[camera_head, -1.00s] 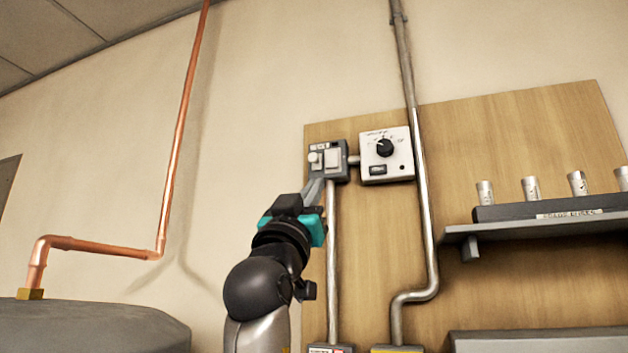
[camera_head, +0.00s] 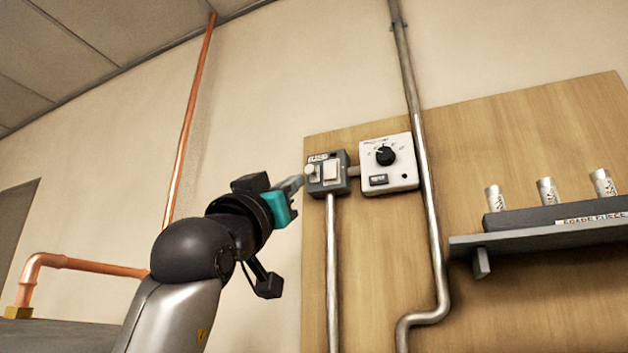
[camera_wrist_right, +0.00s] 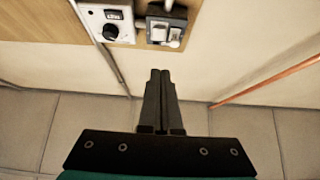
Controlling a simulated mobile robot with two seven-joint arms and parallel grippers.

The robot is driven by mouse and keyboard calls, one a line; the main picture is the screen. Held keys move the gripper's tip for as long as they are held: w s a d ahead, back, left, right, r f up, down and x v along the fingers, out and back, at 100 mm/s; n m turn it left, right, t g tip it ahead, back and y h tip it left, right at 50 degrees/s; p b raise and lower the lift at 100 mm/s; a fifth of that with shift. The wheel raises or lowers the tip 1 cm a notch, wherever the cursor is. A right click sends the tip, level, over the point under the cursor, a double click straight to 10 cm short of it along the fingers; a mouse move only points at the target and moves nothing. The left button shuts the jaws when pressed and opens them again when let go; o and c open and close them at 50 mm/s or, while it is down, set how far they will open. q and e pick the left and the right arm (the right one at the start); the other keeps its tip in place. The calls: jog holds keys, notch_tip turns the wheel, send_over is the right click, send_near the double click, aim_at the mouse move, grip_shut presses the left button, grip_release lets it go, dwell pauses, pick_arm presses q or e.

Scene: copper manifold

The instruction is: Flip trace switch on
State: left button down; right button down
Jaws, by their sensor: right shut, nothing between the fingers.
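A grey switch box (camera_head: 341,187) with a pale raised plate (camera_head: 331,173) and a small round knob (camera_head: 310,170) at its left is on the wooden board. Its label is too small to read, so I cannot tell if it is the trace switch. My right gripper (camera_head: 298,182) is shut and empty, its fingertips near the box's left side. In the right wrist view the shut fingertips (camera_wrist_right: 160,73) point toward the grey box (camera_wrist_right: 166,24) with a gap in the picture; contact is not visible. My left gripper is out of view.
A white control box (camera_head: 400,178) with a black dial is just right of the grey box. A vertical pipe (camera_head: 427,200) runs beside it. A shelf (camera_head: 540,236) with several metal cylinders is at the right. A copper pipe (camera_head: 188,120) runs up the left wall.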

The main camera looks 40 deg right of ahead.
aim_at(327, 175)
jog(key=p+x, duration=0.2)
jog(key=x, duration=0.2)
jog(key=d+f+p+x, duration=0.1)
jog(key=p+x, duration=0.1)
jog(key=x, duration=0.2)
jog(key=f+p+x, duration=0.1)
jog(key=x, duration=0.3)
jog(key=shift+w+d+r+p, duration=0.1)
jog(key=shift+w+d+p, duration=0.3)
jog(key=shift+w+d, duration=0.2)
